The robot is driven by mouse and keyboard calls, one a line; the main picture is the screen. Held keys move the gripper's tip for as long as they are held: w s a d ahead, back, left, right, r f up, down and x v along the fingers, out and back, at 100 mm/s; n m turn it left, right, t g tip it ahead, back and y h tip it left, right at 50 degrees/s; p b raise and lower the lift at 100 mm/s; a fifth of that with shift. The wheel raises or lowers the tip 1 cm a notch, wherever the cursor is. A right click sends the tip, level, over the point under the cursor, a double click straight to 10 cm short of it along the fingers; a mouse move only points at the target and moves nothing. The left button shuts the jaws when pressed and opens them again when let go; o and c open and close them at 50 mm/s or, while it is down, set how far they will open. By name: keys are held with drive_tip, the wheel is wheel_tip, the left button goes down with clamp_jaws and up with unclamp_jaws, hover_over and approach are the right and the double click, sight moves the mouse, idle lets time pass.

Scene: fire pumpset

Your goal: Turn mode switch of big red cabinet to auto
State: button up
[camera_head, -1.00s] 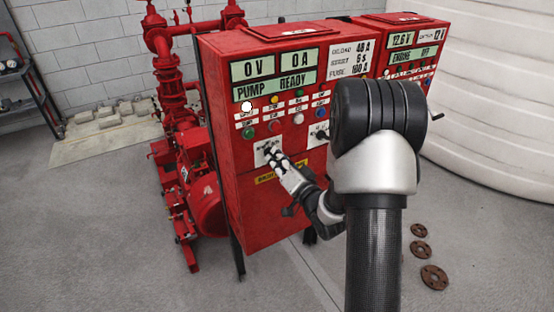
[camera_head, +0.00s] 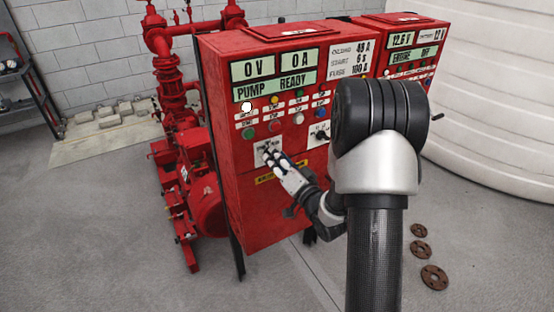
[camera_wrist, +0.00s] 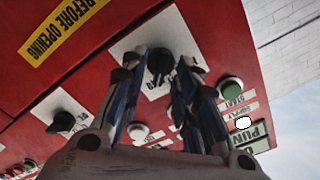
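The big red cabinet (camera_head: 285,205) stands left of my arm in the head view, with a "PUMP READY" display. The mode switch is a black knob (camera_wrist: 160,62) on a white plate (camera_wrist: 128,43) in the wrist view. The same plate (camera_head: 262,147) shows partly behind my gripper in the head view. My gripper (camera_wrist: 160,66) is open, with one finger on each side of the knob. The knob appears between the fingertips, and I cannot tell whether either finger touches it. The wrist view is tilted, so the knob's position label is unreadable.
A second black knob (camera_head: 321,135) sits to the right on the same panel. Coloured buttons (camera_head: 274,126) lie above the switch. A smaller red cabinet (camera_head: 410,40) is behind at right. Red pump pipes (camera_head: 172,90) stand at left. Rusty flanges (camera_head: 434,277) lie on the floor.

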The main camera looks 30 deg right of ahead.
drive_tip(key=s, duration=0.7)
drive_tip(key=shift+d, duration=0.15)
drive_tip(key=s+a+r+n+g+h, duration=0.3)
drive_tip(key=a+r+n+g, duration=0.2)
drive_tip(key=r+g, duration=0.15)
drive_tip(key=s+a+n+g+y, duration=0.1)
drive_tip(key=s+a+n+g, duration=0.1)
drive_tip(key=s+a, duration=0.4)
drive_tip(key=s+a+r+n+g+y, duration=0.1)
drive_tip(key=s+a+g, duration=0.4)
drive_tip(key=s, duration=1.2)
drive_tip(key=shift+s+a+r+n, duration=0.15)
drive_tip(key=shift+a+r+n, duration=0.1)
drive_tip(key=shift+a+n, duration=0.2)
